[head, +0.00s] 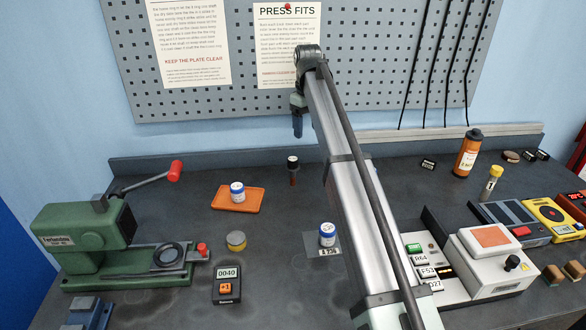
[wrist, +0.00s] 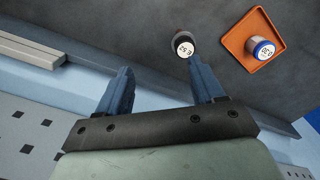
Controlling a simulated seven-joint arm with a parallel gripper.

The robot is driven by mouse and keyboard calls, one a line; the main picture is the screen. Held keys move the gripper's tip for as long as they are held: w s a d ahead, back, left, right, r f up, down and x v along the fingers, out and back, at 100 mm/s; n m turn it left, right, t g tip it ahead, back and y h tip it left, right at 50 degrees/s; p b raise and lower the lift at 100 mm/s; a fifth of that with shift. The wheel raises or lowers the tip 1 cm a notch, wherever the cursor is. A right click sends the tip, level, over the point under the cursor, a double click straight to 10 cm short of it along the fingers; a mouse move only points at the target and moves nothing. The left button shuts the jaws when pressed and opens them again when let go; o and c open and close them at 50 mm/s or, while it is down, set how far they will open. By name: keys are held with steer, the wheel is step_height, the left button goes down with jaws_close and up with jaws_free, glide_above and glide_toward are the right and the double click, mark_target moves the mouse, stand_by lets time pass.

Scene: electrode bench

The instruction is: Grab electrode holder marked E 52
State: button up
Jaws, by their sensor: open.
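The holder is beyond the tip of the right-hand finger, not between the fingers.
An orange tray (head: 222,204) with a blue-and-white jar (head: 237,191) is left of the holder. Another jar (head: 327,234) stands on a grey plate in front. A green press (head: 90,240) is at left. A pegboard (head: 380,60) stands behind. An orange bottle (head: 467,153) is at right.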

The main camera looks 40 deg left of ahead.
mark_target(293, 158)
steer(key=s+a+n, duration=0.1)
steer(key=s+a, duration=0.2)
steer(key=s, duration=0.1)
step_height(293, 158, down, 8)
steer(key=shift+w+f, duration=0.1)
steer(key=shift+f, duration=0.15)
steer(key=shift+w+d+f, duration=0.1)
steer(key=shift+f, duration=1.2)
steer(key=shift+w+f, duration=0.1)
steer(key=shift+f, duration=1.2)
steer(key=shift+r, duration=0.1)
steer(key=c, duration=1.1)
